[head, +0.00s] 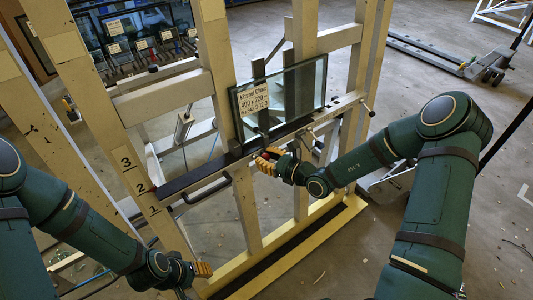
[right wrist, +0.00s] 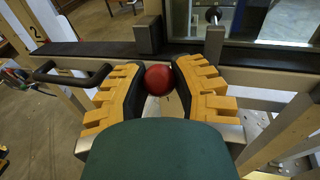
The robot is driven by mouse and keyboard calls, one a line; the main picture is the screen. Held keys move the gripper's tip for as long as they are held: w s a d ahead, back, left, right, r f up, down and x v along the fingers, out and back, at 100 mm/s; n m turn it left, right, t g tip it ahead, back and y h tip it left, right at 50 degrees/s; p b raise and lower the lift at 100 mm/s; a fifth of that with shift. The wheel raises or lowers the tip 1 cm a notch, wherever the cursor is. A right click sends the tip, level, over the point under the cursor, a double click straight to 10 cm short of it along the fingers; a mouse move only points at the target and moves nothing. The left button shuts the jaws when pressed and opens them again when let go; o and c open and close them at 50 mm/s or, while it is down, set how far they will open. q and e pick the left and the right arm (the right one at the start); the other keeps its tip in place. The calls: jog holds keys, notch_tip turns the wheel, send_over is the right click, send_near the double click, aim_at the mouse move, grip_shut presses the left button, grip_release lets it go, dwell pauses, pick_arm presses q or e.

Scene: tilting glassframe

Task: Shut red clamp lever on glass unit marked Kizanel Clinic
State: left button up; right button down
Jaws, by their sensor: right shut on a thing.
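The glass unit (head: 300,92) with the label reading Kizanel Clinic (head: 253,99) stands on the dark ledge (head: 190,177) of the frame. Its lower part also shows in the right wrist view (right wrist: 270,22). The red ball knob of the clamp lever (right wrist: 158,79) sits between the yellow fingers of my right gripper (right wrist: 158,85), which is shut on it. In the head view my right gripper (head: 268,160) is just below the ledge, in front of the glass, and hides the knob. My left gripper (head: 203,270) is low at the left, away from the glass; its finger gap is unclear.
A black handle (right wrist: 72,75) juts from the ledge left of my right gripper. A clamp with a black knob (head: 371,113) is at the ledge's right end. More labelled glass units (head: 140,45) stand behind. A pallet truck (head: 455,62) is at the back right.

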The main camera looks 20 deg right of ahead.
dwell(0.3)
jog(key=c, duration=0.7)
grip_release()
jog(key=v, duration=1.2)
